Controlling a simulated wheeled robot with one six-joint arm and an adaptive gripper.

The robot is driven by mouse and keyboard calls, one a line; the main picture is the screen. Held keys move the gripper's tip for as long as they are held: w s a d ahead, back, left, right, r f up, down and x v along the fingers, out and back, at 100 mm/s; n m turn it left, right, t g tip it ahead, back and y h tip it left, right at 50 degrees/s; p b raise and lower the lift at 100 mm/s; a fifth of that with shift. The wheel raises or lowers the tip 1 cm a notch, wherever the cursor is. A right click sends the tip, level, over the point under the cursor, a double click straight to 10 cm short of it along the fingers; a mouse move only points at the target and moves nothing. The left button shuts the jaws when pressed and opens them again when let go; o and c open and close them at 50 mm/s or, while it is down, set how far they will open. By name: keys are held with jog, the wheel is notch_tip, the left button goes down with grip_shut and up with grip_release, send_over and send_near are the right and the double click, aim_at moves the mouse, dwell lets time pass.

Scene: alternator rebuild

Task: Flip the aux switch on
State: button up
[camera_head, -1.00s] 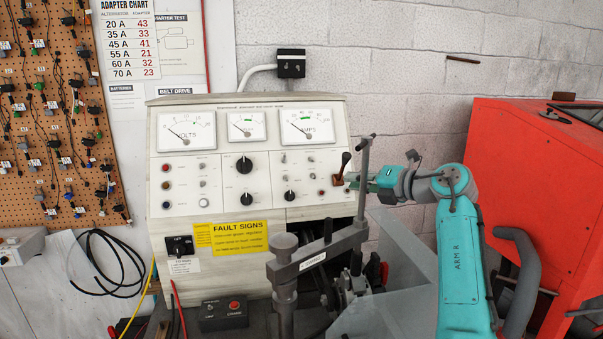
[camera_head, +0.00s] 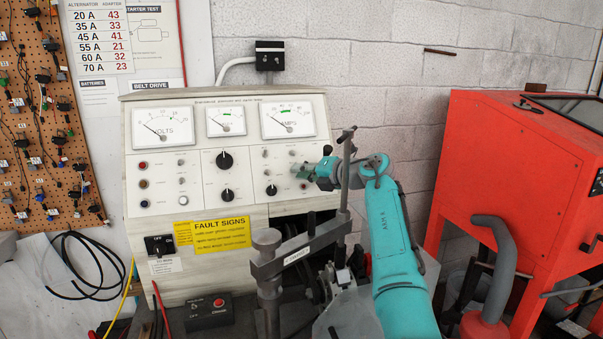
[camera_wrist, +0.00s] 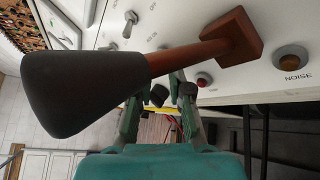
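My gripper (camera_head: 308,171) is at the panel's right edge. In the wrist view my gripper (camera_wrist: 160,100) has its green fingers apart, with nothing seen held between them. A lever with a dark knob (camera_wrist: 85,88) crosses in front and hides part of the fingers.
The lever's reddish-brown base (camera_wrist: 236,38) stands on the panel beside the fingers. A grey post with a clamp bar (camera_head: 300,247) stands in front of the bench, close to my arm. A red cabinet (camera_head: 500,160) is at right. A black switch box (camera_head: 160,245) is lower left.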

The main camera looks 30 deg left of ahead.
jog(key=shift+a, duration=0.2)
grip_shut()
jog(key=shift+w+r+h, duration=0.1)
jog(key=shift+r+h, duration=0.1)
jog(key=shift+h, duration=0.2)
jog(key=shift+m, duration=0.3)
jog(key=shift+g, duration=0.3)
